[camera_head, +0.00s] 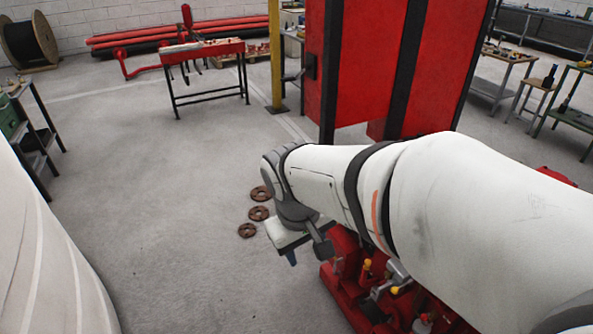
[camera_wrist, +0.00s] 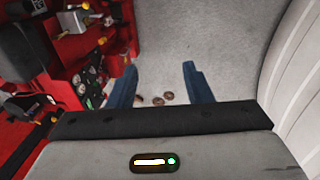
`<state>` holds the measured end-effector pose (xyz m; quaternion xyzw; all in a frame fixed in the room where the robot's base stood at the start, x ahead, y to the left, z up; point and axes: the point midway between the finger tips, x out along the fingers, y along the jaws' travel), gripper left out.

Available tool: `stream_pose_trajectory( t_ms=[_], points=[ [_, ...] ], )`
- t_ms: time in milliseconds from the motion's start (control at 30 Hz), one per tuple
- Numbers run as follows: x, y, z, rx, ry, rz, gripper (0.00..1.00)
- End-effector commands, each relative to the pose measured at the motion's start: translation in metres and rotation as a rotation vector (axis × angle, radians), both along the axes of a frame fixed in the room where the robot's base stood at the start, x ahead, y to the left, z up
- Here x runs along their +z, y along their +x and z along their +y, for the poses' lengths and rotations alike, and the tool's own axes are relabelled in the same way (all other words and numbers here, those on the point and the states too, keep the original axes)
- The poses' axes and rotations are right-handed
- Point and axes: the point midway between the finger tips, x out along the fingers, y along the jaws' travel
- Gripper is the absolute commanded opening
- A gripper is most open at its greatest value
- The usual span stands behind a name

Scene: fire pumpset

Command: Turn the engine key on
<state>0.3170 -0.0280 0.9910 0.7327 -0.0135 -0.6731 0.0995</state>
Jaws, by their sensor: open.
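My gripper (camera_wrist: 157,75) is open and empty in the wrist view, with its two blue fingers spread apart and bare floor showing between them. The red pumpset panel (camera_wrist: 66,55) lies to the left of the fingers. It carries small gauges (camera_wrist: 90,84), yellow-tipped parts and black boxes. The engine key cannot be made out among these small parts. In the head view my gripper (camera_head: 290,257) is mostly hidden behind my wrist. The red pumpset (camera_head: 345,284) stands below and right of it, partly covered by my arm.
Several rusty flanges (camera_head: 259,213) lie on the floor left of my wrist. A tall red cabinet (camera_head: 364,60) stands behind my arm. A red-topped workbench (camera_head: 203,50) and a yellow post (camera_head: 275,55) are farther back. The floor at left centre is clear.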

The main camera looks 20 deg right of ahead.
Motion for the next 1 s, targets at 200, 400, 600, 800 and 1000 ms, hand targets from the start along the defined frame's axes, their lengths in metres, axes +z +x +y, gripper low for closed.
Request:
stream_pose_trajectory(
  t_ms=[200,400,600,800,1000],
  points=[
    [-0.084,0.039,-0.071,0.213,-0.304,0.299,0.45],
    [-0.145,0.086,-0.135,0.422,-0.569,0.574,0.45],
    [-0.212,0.145,-0.188,0.637,-0.823,0.840,0.45],
    [-0.286,0.206,-0.223,0.843,-1.056,1.061,0.45],
    [-0.336,0.245,-0.235,0.974,-1.210,1.179,0.45]
  ],
)
